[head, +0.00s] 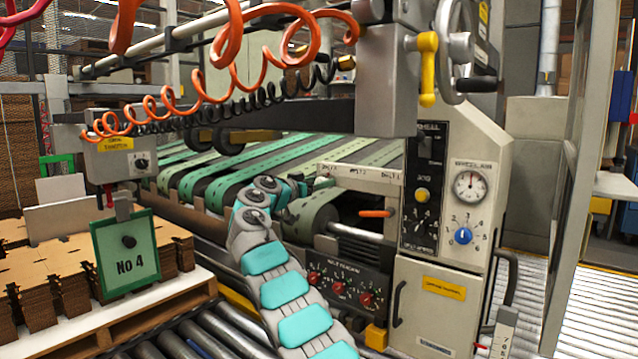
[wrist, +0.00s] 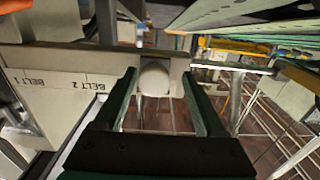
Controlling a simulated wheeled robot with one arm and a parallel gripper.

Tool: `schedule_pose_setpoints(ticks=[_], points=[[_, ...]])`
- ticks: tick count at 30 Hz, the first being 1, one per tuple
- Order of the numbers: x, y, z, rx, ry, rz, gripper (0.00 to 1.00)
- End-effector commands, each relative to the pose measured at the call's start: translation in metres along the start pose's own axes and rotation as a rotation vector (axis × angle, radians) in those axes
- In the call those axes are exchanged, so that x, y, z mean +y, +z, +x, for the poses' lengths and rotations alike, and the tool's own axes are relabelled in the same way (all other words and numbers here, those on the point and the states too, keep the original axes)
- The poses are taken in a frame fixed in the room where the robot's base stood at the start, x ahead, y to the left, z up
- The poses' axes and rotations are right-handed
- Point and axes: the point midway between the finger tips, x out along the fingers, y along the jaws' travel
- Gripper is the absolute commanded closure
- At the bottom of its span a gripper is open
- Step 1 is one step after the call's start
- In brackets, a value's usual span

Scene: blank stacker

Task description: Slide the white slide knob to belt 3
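The white slide knob (wrist: 154,78) shows in the wrist view between the two green fingers of my gripper (wrist: 160,74). The fingers are apart, with a visible gap at the right finger; I cannot tell whether the left one touches. A pale plate (wrist: 55,100) at the left carries the marks BELT 1 and BELT 2, and the knob is right of BELT 2 in the picture. A BELT 3 mark is not readable there.
Green belts (head: 215,170) run behind the arm. The control panel (head: 428,205) with a blue dial (head: 463,236) stands to the right. Red knobs (head: 340,289) sit below the belts. A No 4 sign (head: 128,262) and cardboard stacks (head: 70,285) are at the left.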

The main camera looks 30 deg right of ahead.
Motion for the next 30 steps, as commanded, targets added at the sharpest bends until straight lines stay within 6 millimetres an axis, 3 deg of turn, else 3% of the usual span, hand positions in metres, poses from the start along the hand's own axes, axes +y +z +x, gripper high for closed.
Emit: schedule_pose_setpoints(ticks=[8, 21, 30], points=[[0.001, 0.002, -0.008, 0.0, 0.002, 0.0, 0.28], [0.0, 0.002, -0.071, 0.001, 0.001, 0.0, 0.28], [-0.001, 0.001, -0.078, -0.001, 0.0, -0.001, 0.28]])
